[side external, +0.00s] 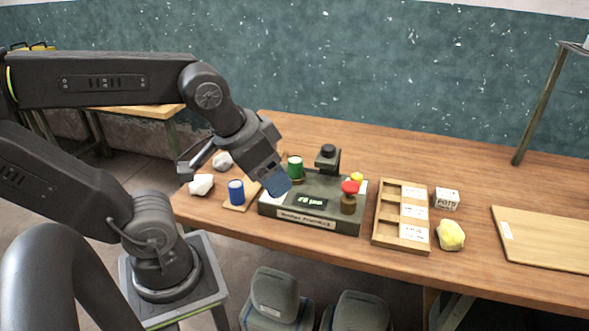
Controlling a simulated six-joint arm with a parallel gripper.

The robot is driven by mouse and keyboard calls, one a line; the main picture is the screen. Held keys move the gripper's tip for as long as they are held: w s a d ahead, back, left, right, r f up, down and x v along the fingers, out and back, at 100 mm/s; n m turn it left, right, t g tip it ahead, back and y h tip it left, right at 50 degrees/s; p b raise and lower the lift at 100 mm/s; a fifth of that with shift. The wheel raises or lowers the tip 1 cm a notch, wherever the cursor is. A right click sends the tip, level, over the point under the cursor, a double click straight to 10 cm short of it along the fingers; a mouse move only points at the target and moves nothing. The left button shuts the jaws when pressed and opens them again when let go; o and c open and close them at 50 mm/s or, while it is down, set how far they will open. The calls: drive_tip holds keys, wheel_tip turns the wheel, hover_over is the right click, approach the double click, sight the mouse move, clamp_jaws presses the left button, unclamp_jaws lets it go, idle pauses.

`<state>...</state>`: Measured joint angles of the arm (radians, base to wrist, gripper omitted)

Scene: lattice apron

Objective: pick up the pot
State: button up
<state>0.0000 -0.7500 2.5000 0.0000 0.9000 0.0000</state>
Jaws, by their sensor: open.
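My gripper (277,183) points down and right over the left end of a dark green device (330,208) on the wooden bench. It is open; its fingers are small and partly merged with the dark device behind, and I see nothing held in it. No thing is plainly recognisable as the pot. Candidates are a blue cylinder (236,192) on a small wooden board just left of my gripper, and a green cylinder (295,168) just right of it. A white box (446,199) with dark lettering, hard to read, stands farther right.
A red-topped brown piece (349,197) and a black knob stand on or by the device. A wooden tray (405,180) with white labels, a yellow lump (451,235) and a flat board (545,238) lie right. White lumps (202,185) lie left. The bench's back right is mostly clear.

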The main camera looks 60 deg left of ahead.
drive_tip(key=shift+o, duration=0.9)
drive_tip(key=n+g, duration=0.6)
drive_tip(key=n, duration=1.1)
hover_over(295, 159)
wheel_tip(295, 159, down, 5)
drive_tip(key=f, duration=0.8)
drive_tip(key=shift+s+d, duration=0.25)
drive_tip(key=shift+s, duration=0.05)
drive_tip(key=shift+w+a+f, duration=0.15)
drive_tip(key=shift+f, duration=1.15)
drive_tip(key=shift+w+a+f, duration=0.1)
drive_tip(key=shift+w+f, duration=0.05)
drive_tip(key=shift+f, duration=1.15)
